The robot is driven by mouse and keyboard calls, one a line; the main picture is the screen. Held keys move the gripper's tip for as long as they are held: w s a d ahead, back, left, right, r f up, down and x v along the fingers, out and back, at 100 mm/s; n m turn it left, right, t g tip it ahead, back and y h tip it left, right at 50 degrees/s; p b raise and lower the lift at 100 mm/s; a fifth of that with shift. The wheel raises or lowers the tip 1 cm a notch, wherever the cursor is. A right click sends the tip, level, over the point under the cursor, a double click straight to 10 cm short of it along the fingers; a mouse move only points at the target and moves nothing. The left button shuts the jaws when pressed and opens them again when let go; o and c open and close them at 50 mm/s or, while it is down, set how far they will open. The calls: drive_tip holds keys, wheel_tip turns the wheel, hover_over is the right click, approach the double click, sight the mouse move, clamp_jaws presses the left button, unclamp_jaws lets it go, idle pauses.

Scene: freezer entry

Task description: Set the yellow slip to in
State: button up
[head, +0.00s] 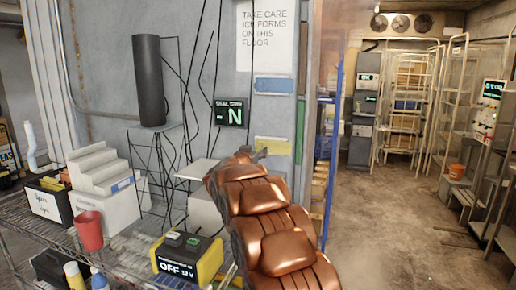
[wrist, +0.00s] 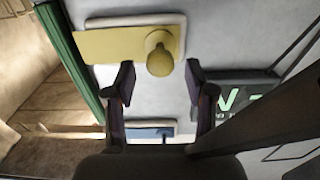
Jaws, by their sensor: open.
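The yellow slip (head: 272,146) is on the grey wall panel, low and close to its right edge. In the wrist view, the yellow slip (wrist: 108,45) lies over a pale backing plate (wrist: 136,21) and sticks out a little past its left end. A round yellow knob (wrist: 159,58) stands out from the slip's right part. My gripper (wrist: 160,73) is open, with its two fingertips on either side just short of the knob; no contact shows. In the head view my copper-coloured arm hides most of the gripper and part of the slip's surroundings.
A blue slip (head: 273,85) is higher on the panel; it shows in the wrist view (wrist: 150,134) too. A dark display (head: 231,112) reading N is left of the slips. A green strip (wrist: 70,52) edges the panel. A cluttered wire shelf (head: 125,262) stands below left.

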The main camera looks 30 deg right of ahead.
sight(271, 149)
drive_tip(key=shift+p+x, duration=0.3)
drive_tip(key=shift+x, duration=1.1)
clamp_jaws()
